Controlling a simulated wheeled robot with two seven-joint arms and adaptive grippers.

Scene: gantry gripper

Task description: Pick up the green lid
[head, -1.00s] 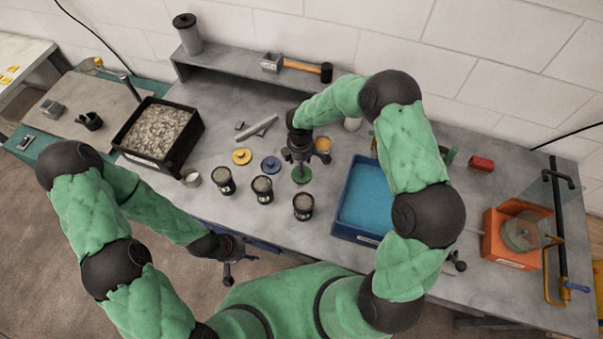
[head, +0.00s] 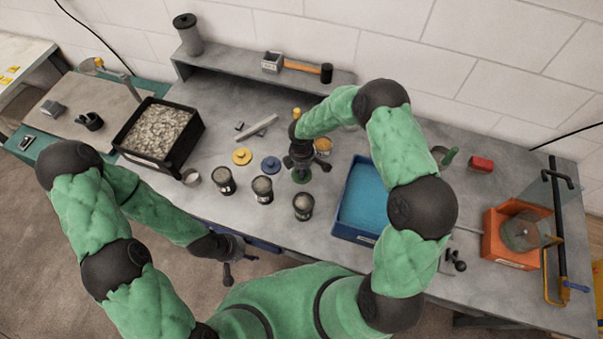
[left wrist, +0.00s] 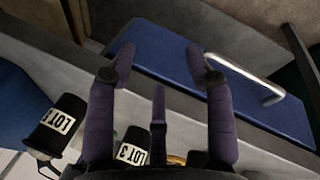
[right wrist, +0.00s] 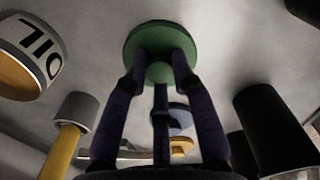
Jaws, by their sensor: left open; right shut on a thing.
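The green lid (head: 300,177) is a round disc with a small knob, among cups and lids at mid-table. It is partly hidden under my right gripper (head: 300,168) in the head view. In the right wrist view the lid (right wrist: 158,32) fills the space at the fingertips, and my right gripper (right wrist: 160,70) is shut on its knob. I cannot tell whether the lid is clear of the tabletop. My left gripper (head: 228,272) is open and empty in front of the table's near edge; in the left wrist view its fingers (left wrist: 160,62) stand apart.
A yellow lid (head: 242,156) and a blue lid (head: 271,165) lie left of the green one. Several dark cups (head: 262,189) stand nearer me. A blue tray (head: 345,225) is to the right, a black bin of gravel (head: 182,150) to the left.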

